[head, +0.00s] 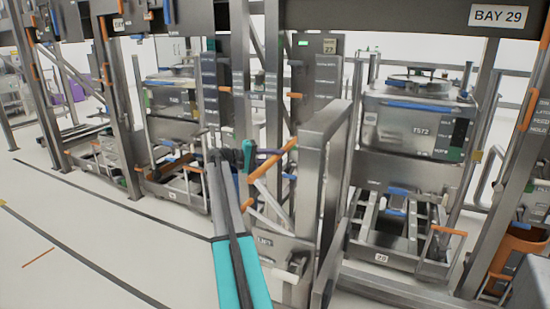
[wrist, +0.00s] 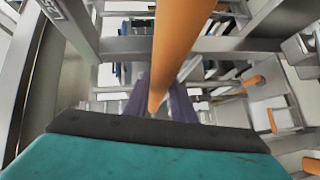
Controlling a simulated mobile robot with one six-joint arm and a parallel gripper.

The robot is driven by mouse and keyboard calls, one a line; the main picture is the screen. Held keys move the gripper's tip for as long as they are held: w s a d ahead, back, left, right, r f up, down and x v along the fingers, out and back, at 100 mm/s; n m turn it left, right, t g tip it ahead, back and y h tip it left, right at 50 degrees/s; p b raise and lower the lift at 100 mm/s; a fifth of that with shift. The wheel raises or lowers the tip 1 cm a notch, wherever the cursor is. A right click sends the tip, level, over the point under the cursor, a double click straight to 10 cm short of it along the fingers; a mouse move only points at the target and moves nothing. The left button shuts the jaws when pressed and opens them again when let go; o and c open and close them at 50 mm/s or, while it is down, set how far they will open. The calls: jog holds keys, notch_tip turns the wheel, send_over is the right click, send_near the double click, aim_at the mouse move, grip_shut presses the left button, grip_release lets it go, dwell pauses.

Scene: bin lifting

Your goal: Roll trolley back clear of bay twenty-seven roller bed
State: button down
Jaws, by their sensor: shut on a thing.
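My gripper (head: 268,154) has purple fingers that are shut around an orange handle bar (wrist: 182,40). In the wrist view the bar runs from the top edge down between the fingers (wrist: 172,102). In the head view the orange bar (head: 284,150) slants beside the grey upright frame of the trolley (head: 312,190). The trolley's lower body (head: 280,246) carries a small label and pale cylindrical parts near the floor. The bay sign reading 27 (head: 330,46) is behind it. The roller bed is mostly hidden by the trolley and my arm; its gap to the trolley cannot be told.
To the right, a steel bin marked T572 (head: 412,128) stands above a low wheeled frame (head: 382,256). A BAY 29 sign (head: 499,16) and an orange bucket (head: 512,250) are farther right. Another bin (head: 174,104) stands left. Open floor (head: 110,250) lies front left.

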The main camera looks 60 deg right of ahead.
jog(key=shift+s+f, duration=0.1)
jog(key=shift+s, duration=0.05)
jog(key=c, duration=1.5)
grip_release()
jog(key=shift+s+d, duration=0.1)
jog(key=shift+d, duration=0.05)
jog(key=shift+w+a, duration=0.2)
jog(key=shift+w+a, duration=0.15)
jog(key=v, duration=1.3)
jog(key=shift+w+b, duration=0.1)
jog(key=shift+b, duration=0.25)
